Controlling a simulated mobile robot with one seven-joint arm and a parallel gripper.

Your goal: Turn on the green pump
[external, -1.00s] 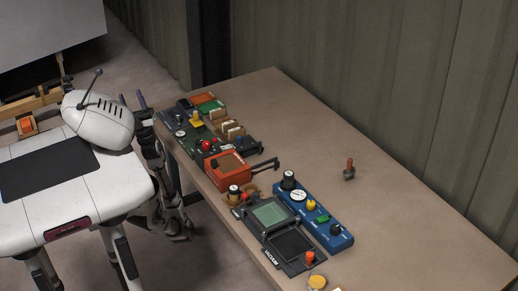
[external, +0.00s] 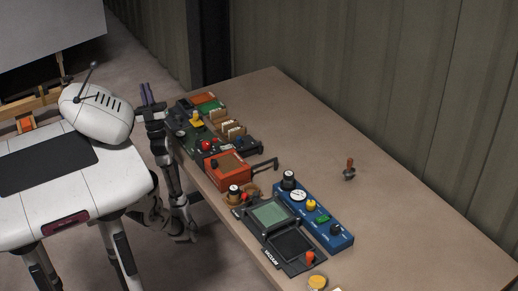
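A dark green panel (external: 184,141) lies at the table's left edge in the external view, with a dial, a yellow part (external: 197,123) and a red knob (external: 207,145) on it. A small green piece (external: 322,219) sits on a blue panel (external: 340,240) nearer the camera. I cannot tell for certain which of these is the green pump. My gripper (external: 147,94) is raised beside the table's far left edge, left of the dark green panel and apart from it. Its fingers point up; it appears empty. Their gap is too small to judge.
An orange box (external: 228,171) with a dark handle stands beside the green panel. A dark case with a greenish screen (external: 270,211) lies nearer the camera. A small brown-handled item (external: 349,168) stands alone on the table (external: 400,220). The table's right side is otherwise clear.

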